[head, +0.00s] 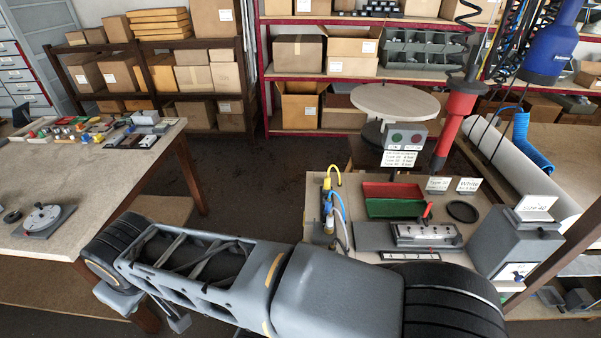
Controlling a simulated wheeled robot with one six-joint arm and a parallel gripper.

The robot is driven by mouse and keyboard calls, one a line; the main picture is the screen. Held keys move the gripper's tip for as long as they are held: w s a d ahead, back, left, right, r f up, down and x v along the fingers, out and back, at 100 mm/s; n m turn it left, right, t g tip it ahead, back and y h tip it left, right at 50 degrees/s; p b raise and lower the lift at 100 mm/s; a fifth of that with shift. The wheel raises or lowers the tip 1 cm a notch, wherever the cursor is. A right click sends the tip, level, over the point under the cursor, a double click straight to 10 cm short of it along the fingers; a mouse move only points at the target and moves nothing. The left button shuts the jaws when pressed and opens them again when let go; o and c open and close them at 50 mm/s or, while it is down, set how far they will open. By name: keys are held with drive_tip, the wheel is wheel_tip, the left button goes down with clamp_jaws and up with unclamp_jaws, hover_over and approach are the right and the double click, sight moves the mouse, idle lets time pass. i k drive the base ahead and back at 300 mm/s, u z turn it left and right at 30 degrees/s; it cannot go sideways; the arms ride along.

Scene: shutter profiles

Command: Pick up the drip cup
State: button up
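I cannot single out a drip cup with certainty. A low round black ring or shallow dish (463,211) lies on the right workbench (318,200), to the right of the red and green trays. A small dark disc (12,216) lies on the left table (95,180), beside a grey round device (43,218). My grey arm stretches across the bottom of the head view, in front of both surfaces. I cannot make out my gripper or its fingers.
On the right bench stand a red tray (392,190), a green tray (390,208), a metal fixture (425,233) and a grey machine (515,240). A red tool (455,115) hangs above. Small parts crowd the left table's far end. Open floor (250,180) lies between.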

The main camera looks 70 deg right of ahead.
sight(318, 173)
drive_tip(key=z, duration=0.45)
drive_tip(key=i, duration=1)
drive_tip(key=z, duration=1.4)
drive_tip(key=i, duration=0.65)
drive_tip(key=z, duration=0.45)
